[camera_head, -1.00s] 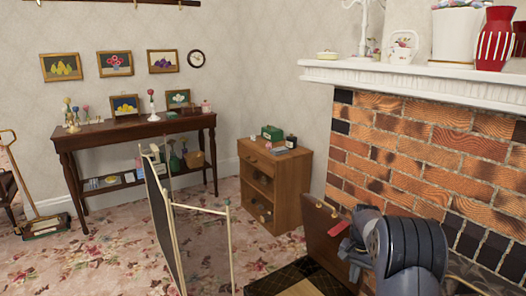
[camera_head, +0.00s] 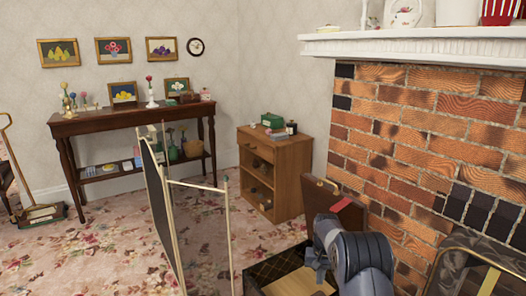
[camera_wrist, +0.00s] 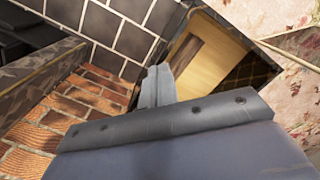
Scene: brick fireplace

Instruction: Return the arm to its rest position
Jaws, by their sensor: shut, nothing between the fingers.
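My arm (camera_head: 365,262) shows at the lower right of the head view, in front of the brick fireplace. My gripper (camera_head: 316,262) is at its left side, small and partly hidden by the arm. In the wrist view my gripper (camera_wrist: 156,82) shows its two grey fingers together, with nothing between them. Beyond the fingers lies an open case (camera_wrist: 227,50) with a pale, wood-like inside. In the head view the case's brown lid (camera_head: 318,196) stands up behind my gripper.
A thin-framed folding screen (camera_head: 158,208) stands left of the case. A wooden cabinet (camera_head: 288,178) is behind it. The brick fireplace (camera_head: 400,150) and a dark, gold-edged fire screen (camera_head: 465,268) are close on the right. Flowered carpet (camera_head: 90,255) is free at the left.

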